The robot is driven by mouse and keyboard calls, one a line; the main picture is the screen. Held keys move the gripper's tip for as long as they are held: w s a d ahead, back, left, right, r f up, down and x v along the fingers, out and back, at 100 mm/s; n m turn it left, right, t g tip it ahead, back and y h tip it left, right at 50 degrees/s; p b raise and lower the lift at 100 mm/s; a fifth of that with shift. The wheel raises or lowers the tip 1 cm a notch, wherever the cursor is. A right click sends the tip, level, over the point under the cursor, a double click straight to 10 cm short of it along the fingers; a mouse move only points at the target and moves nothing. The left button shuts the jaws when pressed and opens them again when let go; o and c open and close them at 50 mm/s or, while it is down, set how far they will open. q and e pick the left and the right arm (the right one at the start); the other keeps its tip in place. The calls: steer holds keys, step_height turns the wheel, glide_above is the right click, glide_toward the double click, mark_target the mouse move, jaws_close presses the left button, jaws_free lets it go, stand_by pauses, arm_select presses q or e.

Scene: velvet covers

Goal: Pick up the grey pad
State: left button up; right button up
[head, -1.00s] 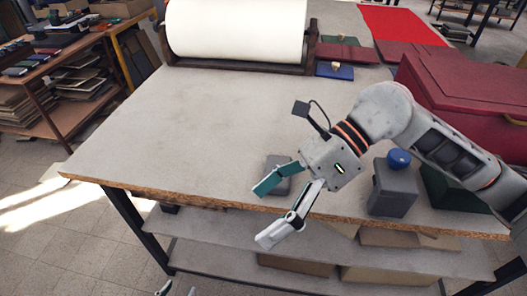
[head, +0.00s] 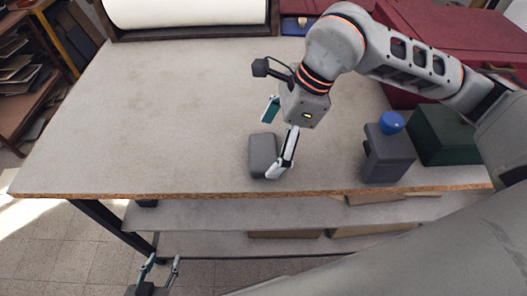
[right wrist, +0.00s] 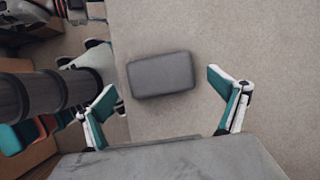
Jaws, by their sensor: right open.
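The grey pad (head: 263,155) is a small dark grey block with rounded edges. It lies on the table near its front edge. In the right wrist view the pad (right wrist: 161,75) lies ahead of my right gripper, roughly between the lines of its fingers. My right gripper (head: 273,140) is open and empty above the table, beside the pad in the head view; its two fingers also show wide apart in the right wrist view (right wrist: 166,108). My left gripper (head: 160,270) is low in front of the table, with its two fingers apart and nothing between them.
A dark grey container with a blue knob (head: 388,150) and a dark green box (head: 440,135) stand to the right on the table (head: 150,120). A large red case (head: 455,35) is behind them. A white roll (head: 185,12) stands at the back. The table's left and middle are clear.

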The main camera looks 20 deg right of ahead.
mark_target(266, 150)
steer(key=shift+x, duration=1.05)
steer(key=shift+r, duration=0.1)
steer(key=c, duration=1.2)
steer(key=shift+c, duration=0.2)
step_height(266, 150, up, 20)
